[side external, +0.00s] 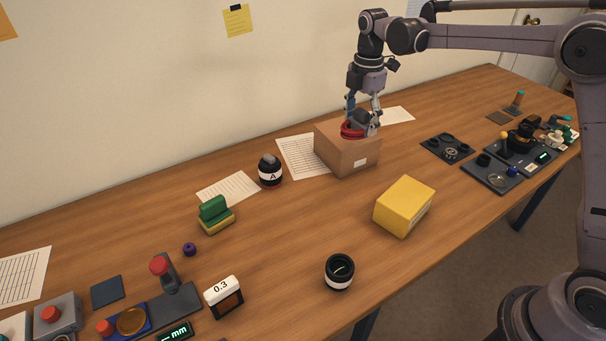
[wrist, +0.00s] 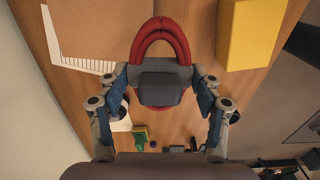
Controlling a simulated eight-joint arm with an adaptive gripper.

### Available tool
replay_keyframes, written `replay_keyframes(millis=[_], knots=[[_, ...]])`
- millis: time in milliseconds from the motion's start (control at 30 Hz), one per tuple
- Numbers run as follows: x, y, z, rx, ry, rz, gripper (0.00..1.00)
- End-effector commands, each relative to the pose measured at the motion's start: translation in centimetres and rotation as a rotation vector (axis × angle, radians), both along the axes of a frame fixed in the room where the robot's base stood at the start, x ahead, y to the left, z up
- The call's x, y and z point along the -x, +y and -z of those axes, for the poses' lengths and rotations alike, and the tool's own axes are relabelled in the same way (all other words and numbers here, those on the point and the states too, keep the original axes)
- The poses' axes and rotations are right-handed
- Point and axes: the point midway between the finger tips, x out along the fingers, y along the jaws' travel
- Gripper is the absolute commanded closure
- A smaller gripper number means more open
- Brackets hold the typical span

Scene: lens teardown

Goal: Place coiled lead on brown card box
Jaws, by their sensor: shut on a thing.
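The coiled lead is a red coil (side external: 351,130) with a dark grey block on it. In the wrist view the red loops (wrist: 162,38) stand out beyond the grey block (wrist: 160,84). My gripper (side external: 364,118) points down and is shut on the lead by its grey block; the gripper also shows in the wrist view (wrist: 161,88). The brown card box (side external: 350,157) is directly below, with its top partly hidden by the lead. The lead is at or just above the box top; I cannot tell whether they touch.
A yellow box (side external: 404,206) stands front right of the card box. A black jar marked A (side external: 270,171) stands to its left. Dark trays (side external: 447,148) are to the right. The table between the card box and the black cup (side external: 339,272) is clear.

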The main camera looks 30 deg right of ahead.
Motion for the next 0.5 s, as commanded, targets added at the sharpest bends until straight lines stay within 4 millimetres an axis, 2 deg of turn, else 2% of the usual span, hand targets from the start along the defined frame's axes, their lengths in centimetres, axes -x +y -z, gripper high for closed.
replay_keyframes(millis=[33, 200, 333, 500], knots=[[-0.8, -2.4, -0.9, 0.000, 0.000, 0.015, 0.70], [-2.0, -8.5, -3.1, 0.000, 0.001, 0.032, 0.70], [-2.2, -11.5, -4.3, 0.000, 0.001, 0.038, 0.70], [-2.3, -13.0, -4.7, -0.001, 0.000, 0.040, 0.70]])
